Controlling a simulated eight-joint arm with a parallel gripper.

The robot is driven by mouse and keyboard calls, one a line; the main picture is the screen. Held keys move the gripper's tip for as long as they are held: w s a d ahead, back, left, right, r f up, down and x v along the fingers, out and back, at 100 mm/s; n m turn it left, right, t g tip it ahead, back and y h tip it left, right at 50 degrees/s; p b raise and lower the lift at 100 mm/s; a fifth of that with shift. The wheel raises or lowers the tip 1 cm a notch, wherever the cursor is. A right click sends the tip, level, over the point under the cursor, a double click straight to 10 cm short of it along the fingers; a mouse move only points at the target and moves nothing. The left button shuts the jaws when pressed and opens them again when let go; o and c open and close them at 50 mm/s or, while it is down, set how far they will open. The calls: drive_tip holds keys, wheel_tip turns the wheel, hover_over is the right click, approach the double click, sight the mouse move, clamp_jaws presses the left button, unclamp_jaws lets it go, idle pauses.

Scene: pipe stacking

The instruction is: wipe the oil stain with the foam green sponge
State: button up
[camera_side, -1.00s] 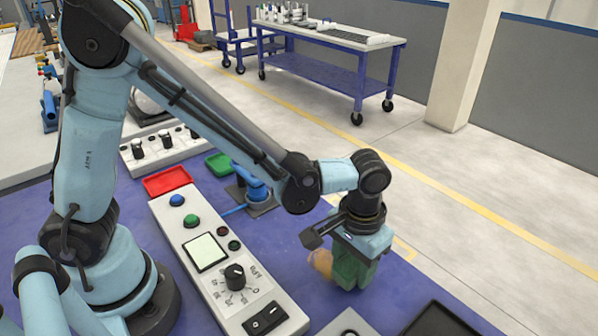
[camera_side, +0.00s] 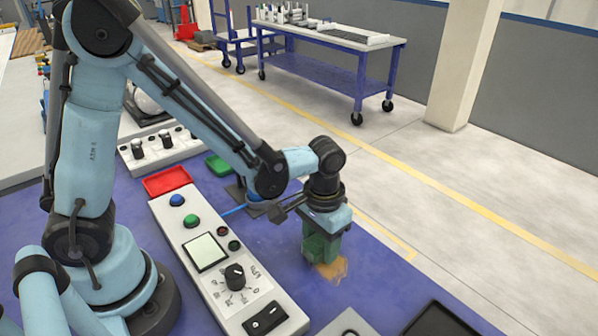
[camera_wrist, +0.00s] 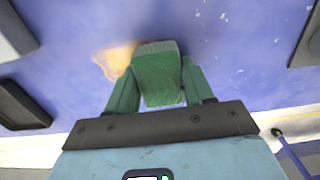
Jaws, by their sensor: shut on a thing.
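My gripper (camera_side: 322,240) points down over the blue table, to the right of the control panel. It is shut on the green sponge (camera_wrist: 158,78), which sits between its two green fingers in the wrist view. In the side view the sponge and fingers blend together. The oil stain (camera_side: 331,268) is an orange-brown patch on the table at the foot of the gripper. It also shows in the wrist view (camera_wrist: 112,62), beside the sponge and partly hidden by it. The sponge appears at or very near the table surface; exact contact cannot be told.
The control panel (camera_side: 207,254) with buttons and a dial stands left of the gripper. A red tray (camera_side: 167,181) and a green tray (camera_side: 219,165) lie farther back. A black tray (camera_side: 438,318) is at the front right. The blue table between is mostly clear.

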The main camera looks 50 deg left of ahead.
sight(350, 282)
drive_tip(key=shift+a, duration=0.85)
drive_tip(key=shift+d, duration=1.35)
drive_tip(key=shift+d+f, duration=0.15)
drive_tip(key=shift+d, duration=3.25)
drive_tip(key=shift+s+d, duration=0.1)
drive_tip(key=shift+d, duration=0.15)
drive_tip(key=shift+a, duration=5)
drive_tip(key=shift+d, duration=1.65)
drive_tip(key=shift+d+r, duration=0.2)
drive_tip(key=shift+d, duration=0.2)
drive_tip(key=shift+d+f, duration=0.2)
drive_tip(key=shift+d, duration=0.2)
drive_tip(key=shift+d+r, duration=0.15)
drive_tip(key=shift+d, duration=2.45)
wheel_tip(350, 282, up, 8)
drive_tip(key=shift+a, duration=0.15)
